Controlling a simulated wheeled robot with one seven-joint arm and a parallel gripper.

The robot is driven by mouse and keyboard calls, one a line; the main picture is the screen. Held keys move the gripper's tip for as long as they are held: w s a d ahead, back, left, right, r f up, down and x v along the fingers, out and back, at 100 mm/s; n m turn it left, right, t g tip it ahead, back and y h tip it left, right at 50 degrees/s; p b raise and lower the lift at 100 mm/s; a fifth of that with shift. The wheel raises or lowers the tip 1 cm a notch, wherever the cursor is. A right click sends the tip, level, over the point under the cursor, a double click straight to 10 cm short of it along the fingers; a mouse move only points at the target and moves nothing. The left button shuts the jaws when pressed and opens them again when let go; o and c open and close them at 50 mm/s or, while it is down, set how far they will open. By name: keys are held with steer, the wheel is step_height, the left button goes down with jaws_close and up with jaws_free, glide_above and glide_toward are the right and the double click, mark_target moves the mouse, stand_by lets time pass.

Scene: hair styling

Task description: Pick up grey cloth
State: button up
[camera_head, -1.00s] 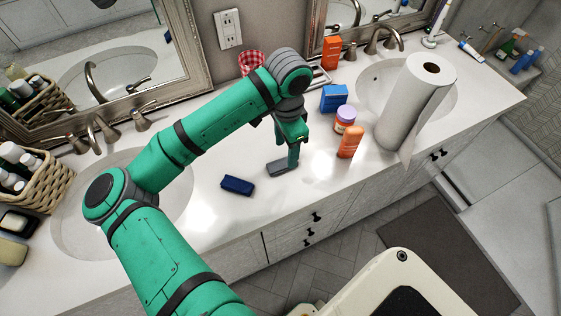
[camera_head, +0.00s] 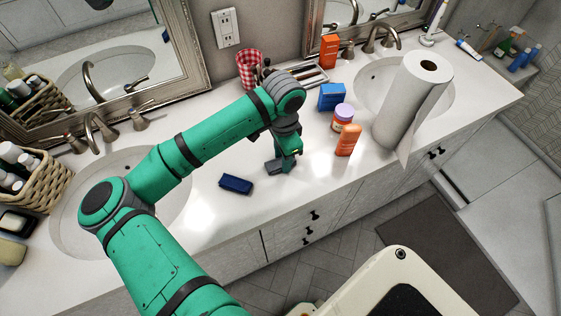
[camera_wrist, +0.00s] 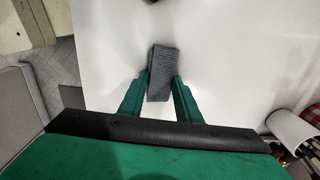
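The grey cloth (camera_head: 275,166) is a small dark grey folded block lying flat on the white counter. In the wrist view, the grey cloth (camera_wrist: 164,65) has a ribbed surface and lies lengthwise between the two green fingertips. My gripper (camera_head: 285,160) is low over the cloth in the head view and partly hides it. In the wrist view, my gripper (camera_wrist: 161,80) is open, with one finger on each side of the cloth's near end. The gaps at the sides are very small, and I cannot tell whether the fingers touch it.
A dark blue folded cloth (camera_head: 236,183) lies to the left. An orange bottle (camera_head: 348,140), a purple-lidded jar (camera_head: 343,117), a blue box (camera_head: 332,97) and a paper towel roll (camera_head: 412,100) stand to the right. A red checkered cup (camera_head: 248,70) stands behind my arm.

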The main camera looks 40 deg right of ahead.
steer(key=shift+w, duration=0.1)
steer(key=shift+r, duration=0.55)
steer(key=r, duration=0.2)
steer(key=shift+s+r, duration=0.3)
steer(key=s+a+r, duration=0.8)
steer(key=s+r, duration=0.1)
steer(key=s, duration=0.2)
steer(key=shift+r, duration=0.15)
